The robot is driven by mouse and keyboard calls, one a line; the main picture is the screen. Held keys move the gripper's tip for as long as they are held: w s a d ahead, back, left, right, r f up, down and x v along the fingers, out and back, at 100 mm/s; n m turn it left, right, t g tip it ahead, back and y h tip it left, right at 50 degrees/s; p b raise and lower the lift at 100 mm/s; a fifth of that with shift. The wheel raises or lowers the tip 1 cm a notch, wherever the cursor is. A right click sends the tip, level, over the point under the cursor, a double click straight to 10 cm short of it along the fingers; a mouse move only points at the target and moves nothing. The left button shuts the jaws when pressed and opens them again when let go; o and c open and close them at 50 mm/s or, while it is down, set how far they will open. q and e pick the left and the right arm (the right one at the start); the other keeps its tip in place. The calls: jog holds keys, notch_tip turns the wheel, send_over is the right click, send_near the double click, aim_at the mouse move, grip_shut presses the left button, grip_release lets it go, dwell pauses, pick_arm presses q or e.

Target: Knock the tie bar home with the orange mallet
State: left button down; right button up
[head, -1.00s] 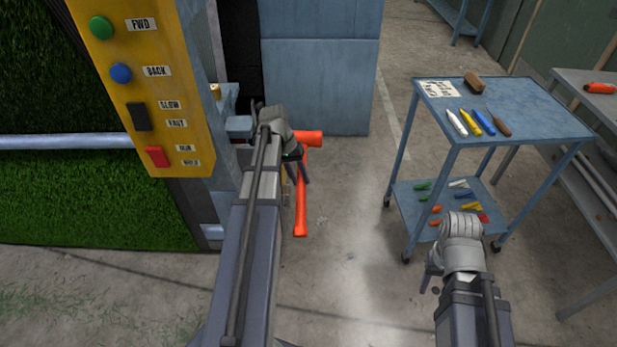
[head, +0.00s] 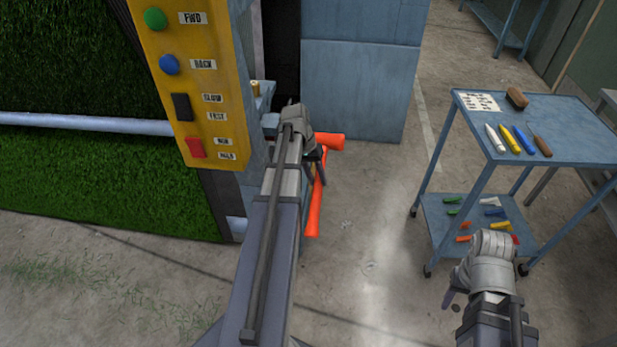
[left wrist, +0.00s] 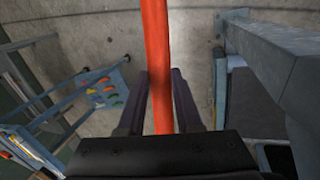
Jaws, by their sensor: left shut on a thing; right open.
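The orange mallet (head: 314,212) is in my left gripper (head: 318,170). Its head points right near the blue cabinet and its handle hangs down toward the floor. In the left wrist view my left gripper (left wrist: 160,100) is shut around the orange handle (left wrist: 156,50), which runs up between the fingers. Beside the gripper, a blue bracket (head: 266,100) carries a small brass-coloured piece (head: 255,87). I cannot tell which part is the tie bar; my left arm hides part of that area. My right gripper (head: 455,292) is open and empty, low in front of the cart.
A yellow control panel (head: 215,125) stands left of my left arm, before the turf roll (head: 80,185). A blue cabinet (head: 360,90) is behind the mallet. Floor between cabinet and cart is clear.

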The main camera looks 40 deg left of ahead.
pick_arm(q)
jog(key=w+d, duration=0.2)
jog(key=d, duration=0.2)
jog(key=shift+w+d+r, duration=0.15)
jog(key=shift+w+d, duration=0.2)
jog(key=shift+w, duration=0.05)
jog(key=s+a, duration=0.5)
jog(key=a, duration=0.4)
jog(key=shift+s, duration=0.3)
jog(key=w+d, duration=0.5)
jog(key=d, duration=0.3)
jog(key=shift+w+d, duration=0.15)
jog(key=shift+d, duration=0.1)
